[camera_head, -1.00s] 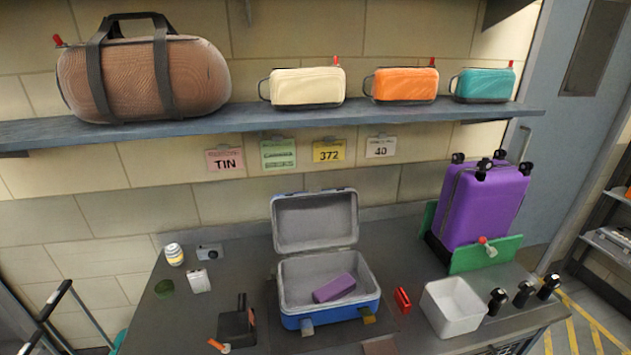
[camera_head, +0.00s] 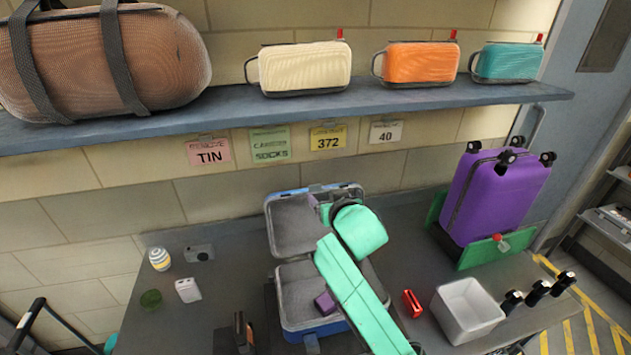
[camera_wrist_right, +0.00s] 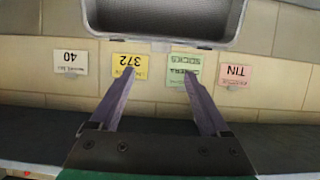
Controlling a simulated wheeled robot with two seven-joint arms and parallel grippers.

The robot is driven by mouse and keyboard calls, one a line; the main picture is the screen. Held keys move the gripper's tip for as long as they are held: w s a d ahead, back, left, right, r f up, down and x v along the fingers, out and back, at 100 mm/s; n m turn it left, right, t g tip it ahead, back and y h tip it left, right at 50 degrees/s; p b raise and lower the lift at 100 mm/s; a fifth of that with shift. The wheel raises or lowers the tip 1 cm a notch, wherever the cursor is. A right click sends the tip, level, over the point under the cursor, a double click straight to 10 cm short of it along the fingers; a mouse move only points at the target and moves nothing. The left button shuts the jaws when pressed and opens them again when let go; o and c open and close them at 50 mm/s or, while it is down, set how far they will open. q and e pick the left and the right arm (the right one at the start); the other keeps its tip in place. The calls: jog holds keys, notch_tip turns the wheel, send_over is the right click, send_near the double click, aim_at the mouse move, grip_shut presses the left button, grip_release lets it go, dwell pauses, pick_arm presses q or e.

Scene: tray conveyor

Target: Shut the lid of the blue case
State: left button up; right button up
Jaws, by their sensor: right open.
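The blue case (camera_head: 302,326) stands open on the grey table, its grey-lined lid (camera_head: 290,225) raised at the back. A purple block (camera_head: 325,303) lies inside, partly hidden by my right arm. My right gripper (camera_head: 318,206) is at the upper right part of the lid, mostly hidden behind my green wrist. In the right wrist view my gripper (camera_wrist_right: 158,78) is open and empty, its purple fingers pointing at the wall labels. The lid (camera_wrist_right: 165,18) shows beyond the fingers at the top there; I cannot tell whether they touch.
A white bin (camera_head: 467,309) and a red item (camera_head: 412,303) stand right of the case. A purple suitcase (camera_head: 492,200) stands behind them. Small items, including a striped jar (camera_head: 159,259), lie at the left. A shelf (camera_head: 300,107) with bags hangs above.

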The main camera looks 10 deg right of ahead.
aim_at(315, 186)
jog(key=p+x, duration=0.1)
jog(key=x, duration=1)
jog(key=shift+a+f+p, duration=0.1)
jog(key=shift+f+p, duration=0.05)
jog(key=shift+p, duration=0.15)
jog(key=shift+s, duration=0.1)
jog(key=c, duration=1)
grip_shut()
pick_arm(q)
jog(key=shift+s+r, duration=0.25)
jog(key=shift+r, duration=0.25)
jog(key=shift+s+r, duration=0.25)
jog(key=shift+r, duration=0.25)
jog(key=shift+w, duration=0.15)
